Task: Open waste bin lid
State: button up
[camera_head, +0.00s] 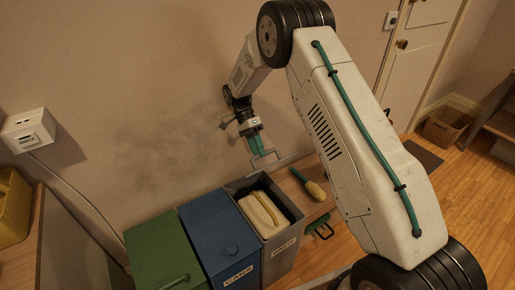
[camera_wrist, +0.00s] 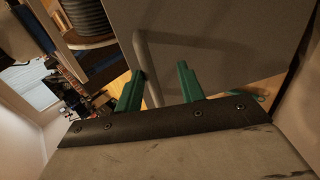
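The grey waste bin (camera_head: 284,258) is the rightmost of three bins in the head view. Its top is open and a pale yellow bag-like thing (camera_head: 263,213) shows inside. Its grey lid (camera_wrist: 225,40) stands raised at the back; in the head view it is seen nearly edge-on. My gripper (camera_head: 259,154) is above the back of the bin, at the lid's handle. In the wrist view the green fingers (camera_wrist: 161,72) are apart, with the grey bar handle (camera_wrist: 148,65) between them, closer to the left finger. I cannot tell whether they touch it.
A blue cans bin (camera_head: 215,235) and a green bin (camera_head: 160,245) stand closed to the left. A brush-like thing (camera_head: 314,189) lies right of the waste bin. The wall is close behind the bins. A wicker basket (camera_head: 446,128) stands far right.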

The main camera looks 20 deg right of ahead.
jog(key=shift+d+r, duration=0.1)
jog(key=shift+r, duration=0.05)
jog(key=s+r, duration=0.2)
jog(key=s, duration=0.6)
jog(key=s+r, duration=0.2)
jog(key=s, duration=0.6)
jog(key=shift+r, duration=0.4)
